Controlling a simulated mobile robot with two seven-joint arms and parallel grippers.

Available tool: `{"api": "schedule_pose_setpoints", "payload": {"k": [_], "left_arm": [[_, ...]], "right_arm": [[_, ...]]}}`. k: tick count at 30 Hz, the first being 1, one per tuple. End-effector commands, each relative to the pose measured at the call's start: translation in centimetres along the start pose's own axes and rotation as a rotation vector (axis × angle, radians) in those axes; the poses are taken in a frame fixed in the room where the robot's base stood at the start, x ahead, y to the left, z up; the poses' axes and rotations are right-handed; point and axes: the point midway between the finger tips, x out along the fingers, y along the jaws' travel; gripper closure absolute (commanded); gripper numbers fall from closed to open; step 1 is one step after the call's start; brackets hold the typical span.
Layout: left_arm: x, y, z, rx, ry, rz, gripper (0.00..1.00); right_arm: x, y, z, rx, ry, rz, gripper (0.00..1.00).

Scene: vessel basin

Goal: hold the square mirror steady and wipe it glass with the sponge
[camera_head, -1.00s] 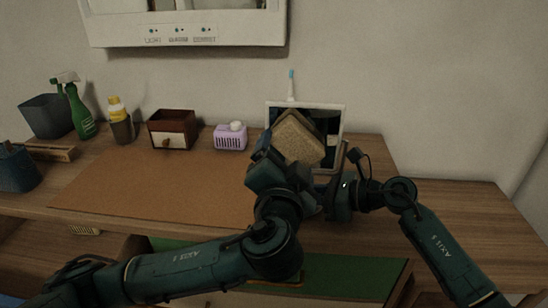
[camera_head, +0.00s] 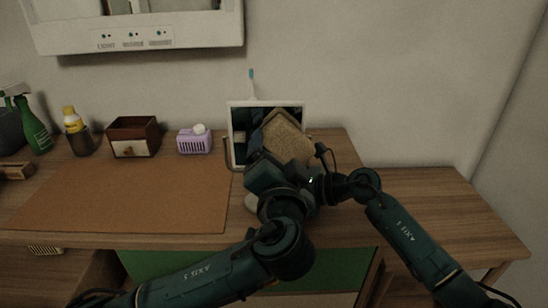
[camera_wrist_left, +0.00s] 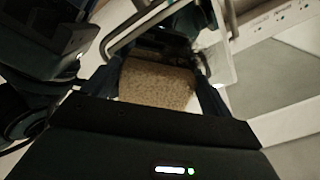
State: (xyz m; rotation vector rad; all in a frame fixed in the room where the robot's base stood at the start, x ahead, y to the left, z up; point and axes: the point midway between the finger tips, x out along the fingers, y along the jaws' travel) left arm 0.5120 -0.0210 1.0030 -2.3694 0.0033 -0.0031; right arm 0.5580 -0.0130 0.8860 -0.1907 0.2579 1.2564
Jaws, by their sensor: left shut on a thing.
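The square mirror (camera_head: 238,120) stands upright on the desk in the head view, with a white frame and a dark reflecting glass. The tan sponge (camera_head: 288,138) is in front of the glass and hides its middle and right part. My left gripper (camera_head: 266,166) is shut on the sponge, which also shows between the fingers in the left wrist view (camera_wrist_left: 157,84). I cannot tell whether the sponge touches the glass. My right gripper (camera_head: 318,184) is low at the mirror's right side, partly behind the left wrist. Its fingers are hidden.
A toothbrush (camera_head: 252,82) stands behind the mirror. The brown mat (camera_head: 120,200) is clear. A wall cabinet (camera_head: 135,25) hangs above.

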Motion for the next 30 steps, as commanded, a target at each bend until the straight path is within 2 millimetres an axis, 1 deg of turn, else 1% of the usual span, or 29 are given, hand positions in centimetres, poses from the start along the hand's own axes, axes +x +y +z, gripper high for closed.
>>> {"api": "schedule_pose_setpoints", "payload": {"k": [1,5,15,23,30], "left_arm": [[-0.1,0.2,-0.1,0.001,0.008,0.010,0.36],[-0.1,-0.2,0.4,0.002,0.007,0.012,0.36],[0.1,-2.5,2.6,0.002,0.002,0.006,0.36],[0.1,-3.2,3.2,0.002,0.002,0.004,0.36],[0.1,-4.7,4.7,0.002,0.001,0.003,0.36]], "right_arm": [[0.2,0.3,0.0,-0.003,0.001,0.008,0.97],[0.3,0.4,0.0,-0.003,0.001,0.009,0.97],[0.2,0.3,0.0,-0.001,0.001,0.007,0.96],[0.1,0.2,-0.1,-0.001,0.003,0.006,0.97],[0.1,0.2,-0.1,0.000,0.004,0.005,0.97]]}}
